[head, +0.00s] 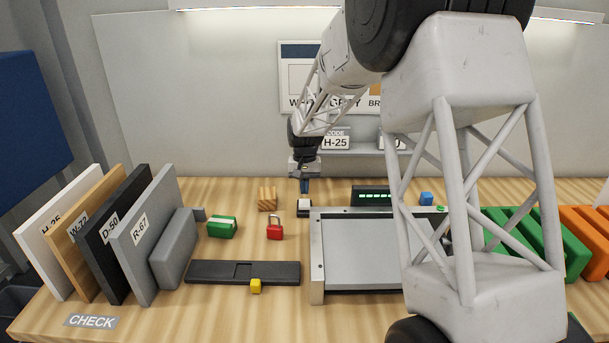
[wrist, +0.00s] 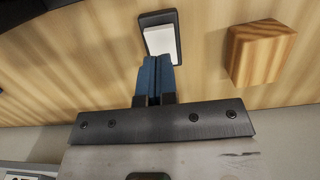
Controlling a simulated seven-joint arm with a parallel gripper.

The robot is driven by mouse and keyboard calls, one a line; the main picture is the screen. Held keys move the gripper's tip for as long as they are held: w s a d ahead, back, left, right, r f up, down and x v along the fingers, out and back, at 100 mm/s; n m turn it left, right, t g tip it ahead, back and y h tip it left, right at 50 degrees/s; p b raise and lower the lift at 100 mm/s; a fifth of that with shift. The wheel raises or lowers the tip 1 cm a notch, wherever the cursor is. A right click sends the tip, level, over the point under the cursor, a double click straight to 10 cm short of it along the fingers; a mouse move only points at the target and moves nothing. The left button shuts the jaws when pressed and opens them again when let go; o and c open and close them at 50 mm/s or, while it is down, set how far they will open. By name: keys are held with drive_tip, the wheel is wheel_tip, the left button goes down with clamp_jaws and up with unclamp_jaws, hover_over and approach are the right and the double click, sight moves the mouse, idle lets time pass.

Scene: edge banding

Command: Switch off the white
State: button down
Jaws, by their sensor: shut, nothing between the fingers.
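The white switch (head: 303,204) is a white rocker in a dark frame on the table, left of the metal-framed machine. It also shows in the wrist view (wrist: 158,42), just beyond my fingertips. My gripper (head: 304,188) points down over the switch, with its blue fingers together and empty. In the wrist view the fingertips (wrist: 157,62) overlap the near edge of the white rocker; I cannot tell whether they touch it. The fingers hide part of the switch's near end.
A wooden block (head: 267,198) stands close left of the switch. A red padlock (head: 275,228) and a green-and-white block (head: 222,227) sit nearer. The machine (head: 316,260) stands right, with a lit green display (head: 376,196) behind. Upright panels (head: 140,240) fill the left.

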sight(304, 205)
drive_tip(key=shift+s+f, duration=0.15)
drive_tip(key=shift+f, duration=0.85)
drive_tip(key=shift+s+f, duration=0.1)
drive_tip(key=shift+f, duration=0.9)
